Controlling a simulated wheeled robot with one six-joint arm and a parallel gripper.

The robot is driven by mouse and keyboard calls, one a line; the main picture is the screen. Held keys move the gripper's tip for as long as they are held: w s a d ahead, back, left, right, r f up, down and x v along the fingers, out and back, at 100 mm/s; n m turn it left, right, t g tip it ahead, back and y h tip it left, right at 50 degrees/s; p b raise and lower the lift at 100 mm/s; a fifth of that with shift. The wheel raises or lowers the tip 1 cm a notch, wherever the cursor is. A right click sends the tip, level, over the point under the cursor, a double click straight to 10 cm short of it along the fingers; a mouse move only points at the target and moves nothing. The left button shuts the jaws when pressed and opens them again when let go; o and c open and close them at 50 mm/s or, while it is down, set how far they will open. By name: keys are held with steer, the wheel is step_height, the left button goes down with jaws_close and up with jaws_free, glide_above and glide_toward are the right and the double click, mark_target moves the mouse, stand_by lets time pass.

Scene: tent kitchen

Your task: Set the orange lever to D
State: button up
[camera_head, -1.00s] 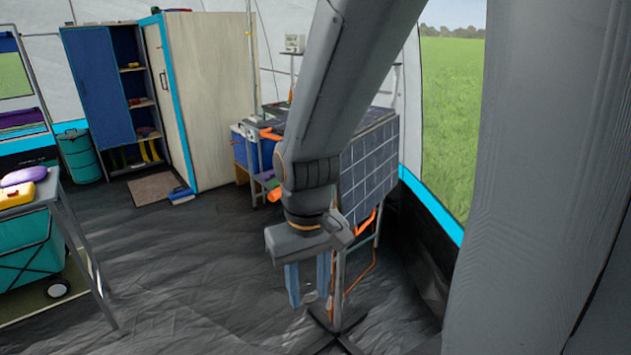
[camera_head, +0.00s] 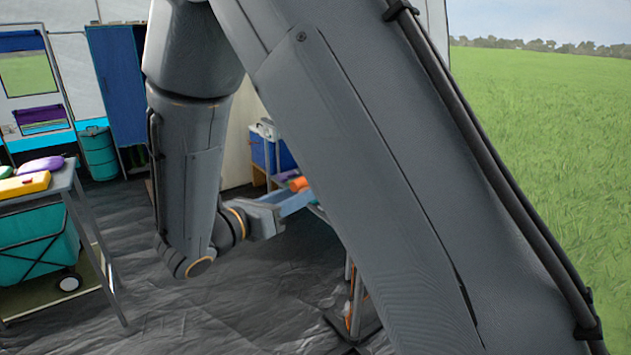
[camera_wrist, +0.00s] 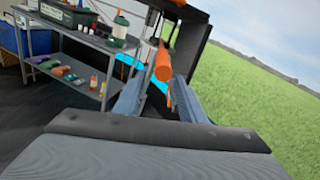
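The orange lever (camera_wrist: 163,66) shows in the wrist view as a thick orange handle on a dark upright panel edge. It also shows in the head view (camera_head: 298,184), partly hidden by my arm. My gripper (camera_wrist: 160,84) is open, with its two blue-grey fingers on either side of the line to the handle. The handle's near end appears at or just beyond the fingertips; I cannot tell if they touch. In the head view my gripper (camera_head: 296,204) points right, towards the handle. No D mark or other lettering can be read.
A grey metal shelf rack (camera_wrist: 75,70) with bottles and small items stands at the left in the wrist view. A table (camera_head: 62,182) with a yellow case is at the left in the head view. My arm hides much of the middle.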

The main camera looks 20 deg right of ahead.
steer(key=shift+a+r+t, duration=0.3)
steer(key=shift+r, duration=0.6)
steer(key=shift+w+d+r, duration=0.1)
steer(key=shift+d+r, duration=0.05)
steer(key=shift+r, duration=0.05)
steer(key=x, duration=0.7)
steer(key=shift+d+p, duration=0.15)
steer(key=shift+p, duration=0.2)
jaws_close()
